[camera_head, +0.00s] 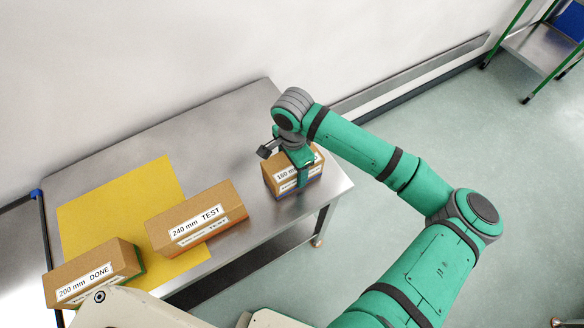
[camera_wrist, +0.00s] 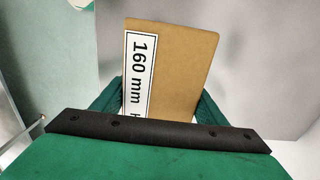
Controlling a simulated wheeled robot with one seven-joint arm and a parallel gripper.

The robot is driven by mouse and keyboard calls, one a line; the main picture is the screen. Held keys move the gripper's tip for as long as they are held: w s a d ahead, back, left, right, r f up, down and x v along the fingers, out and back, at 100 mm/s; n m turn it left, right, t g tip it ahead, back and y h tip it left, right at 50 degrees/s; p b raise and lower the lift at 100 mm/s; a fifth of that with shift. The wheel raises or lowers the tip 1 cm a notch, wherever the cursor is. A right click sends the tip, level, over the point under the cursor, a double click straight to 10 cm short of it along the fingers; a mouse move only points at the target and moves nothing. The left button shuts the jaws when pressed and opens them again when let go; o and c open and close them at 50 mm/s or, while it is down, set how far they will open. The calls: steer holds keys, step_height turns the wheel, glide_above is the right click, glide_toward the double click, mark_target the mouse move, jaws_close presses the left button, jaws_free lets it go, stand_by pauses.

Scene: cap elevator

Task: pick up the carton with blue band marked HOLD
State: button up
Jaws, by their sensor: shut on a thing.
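A brown carton (camera_head: 312,172) labelled 160 mm stands near the right end of the steel table (camera_head: 240,113). A strip of blue shows along its lower edge. In the wrist view the carton (camera_wrist: 178,75) shows its label "160 mm" and part of an H; the rest is hidden by my gripper. My gripper (camera_head: 303,172) is over the carton from above, one green finger down its front face, shut on it. I cannot tell whether the carton touches the table or is slightly raised.
A carton marked 240 mm TEST (camera_head: 197,219) and one marked 200 mm DONE (camera_head: 92,273) sit on or by the yellow mat (camera_head: 118,197), to the left. The wall runs behind the table. A green-framed cart (camera_head: 540,45) stands far right.

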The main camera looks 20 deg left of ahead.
mark_target(281, 173)
steer(key=shift+r, duration=0.6)
steer(key=s+r, duration=0.1)
steer(key=r, duration=0.1)
steer(key=s+a+r, duration=0.1)
steer(key=s+r, duration=0.1)
steer(key=r, duration=0.1)
steer(key=s+r, duration=0.1)
steer(key=r, duration=0.1)
steer(key=shift+s+a+r, duration=0.25)
steer(key=shift+s+r, duration=0.15)
steer(key=s+a+r, duration=0.2)
steer(key=s+r, duration=0.2)
steer(key=s, duration=0.4)
steer(key=shift+s, duration=0.3)
steer(key=shift+w+a, duration=0.1)
